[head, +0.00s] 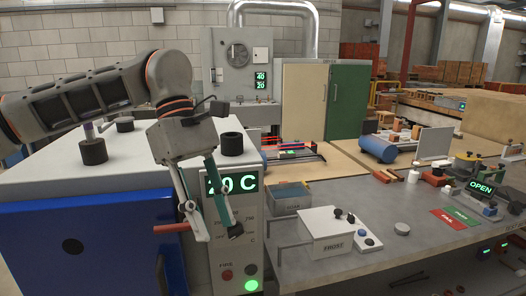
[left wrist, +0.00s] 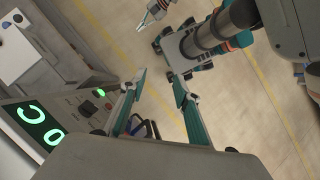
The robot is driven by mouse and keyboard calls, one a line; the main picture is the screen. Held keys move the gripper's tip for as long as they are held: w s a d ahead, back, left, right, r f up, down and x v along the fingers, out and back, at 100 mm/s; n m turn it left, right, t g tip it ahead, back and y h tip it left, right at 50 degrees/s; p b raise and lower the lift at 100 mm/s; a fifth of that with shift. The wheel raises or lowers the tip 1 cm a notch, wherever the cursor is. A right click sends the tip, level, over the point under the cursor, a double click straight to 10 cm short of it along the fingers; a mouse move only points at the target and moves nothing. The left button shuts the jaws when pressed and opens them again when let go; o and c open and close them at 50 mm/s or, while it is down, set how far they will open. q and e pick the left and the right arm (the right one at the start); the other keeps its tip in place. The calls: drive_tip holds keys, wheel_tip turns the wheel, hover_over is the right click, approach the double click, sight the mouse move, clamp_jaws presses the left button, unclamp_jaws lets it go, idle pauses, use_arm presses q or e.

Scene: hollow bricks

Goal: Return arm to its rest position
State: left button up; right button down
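My left arm comes in from the left in the head view, over the top of a white and blue kiln-like cabinet (head: 70,235). Its left gripper (head: 218,235) hangs down in front of the cabinet's control panel, which shows a green "20 C" display (head: 232,184). The two fingers stand apart with nothing seen between them. In the left wrist view the fingers (left wrist: 156,76) are also spread, with floor beyond them. An orange rod (head: 172,228) shows beside one finger; I cannot tell if they touch. A small pronged part at the top of the wrist view may be my right gripper (left wrist: 154,16).
Dark cylinders (head: 93,151) stand on the cabinet top, close to my arm. To the right, a grey bench (head: 340,200) carries a blue-grey bin (head: 291,197), a white box (head: 325,232) and an "OPEN" sign (head: 480,187). Open floor (left wrist: 255,120) shows below my left gripper.

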use_arm(q)
drive_tip(key=s+d+f+n+g+h, duration=0.25)
drive_tip(key=d+h, duration=0.35)
drive_tip(key=d, duration=0.3)
drive_tip(key=s+d+f+n+g+h, duration=0.2)
drive_tip(key=s+d+n+g+h, duration=0.15)
drive_tip(key=d+h, duration=0.4)
drive_tip(key=w+a+f+n+t+h, duration=0.2)
drive_tip(key=w+f+n+t, duration=0.3)
drive_tip(key=n+t, duration=0.7)
drive_tip(key=w+a+f+n+t+h, duration=0.15)
drive_tip(key=w+f+n+t, duration=0.35)
drive_tip(key=n+t, duration=0.75)
drive_tip(key=w+a+f+n+t+y, duration=0.3)
drive_tip(key=a+f+n+y, duration=0.6)
drive_tip(key=f+n, duration=0.4)
drive_tip(key=s+a+f+n+g+y, duration=0.2)
drive_tip(key=s+a+f, duration=0.4)
drive_tip(key=f, duration=0.3)
drive_tip(key=s+a+f+n+g+y, duration=0.2)
drive_tip(key=s+a+f+n+y, duration=0.2)
drive_tip(key=f, duration=0.6)
drive_tip(key=s+a+f+n+g+y, duration=0.3)
drive_tip(key=s+a+f+n+y, duration=0.1)
drive_tip(key=s+a+f+n, duration=0.3)
drive_tip(key=s+a+f, duration=0.1)
drive_tip(key=s+f, duration=0.1)
drive_tip(key=s, duration=0.1)
drive_tip(key=shift+f+n, duration=0.3)
drive_tip(key=shift+n, duration=0.05)
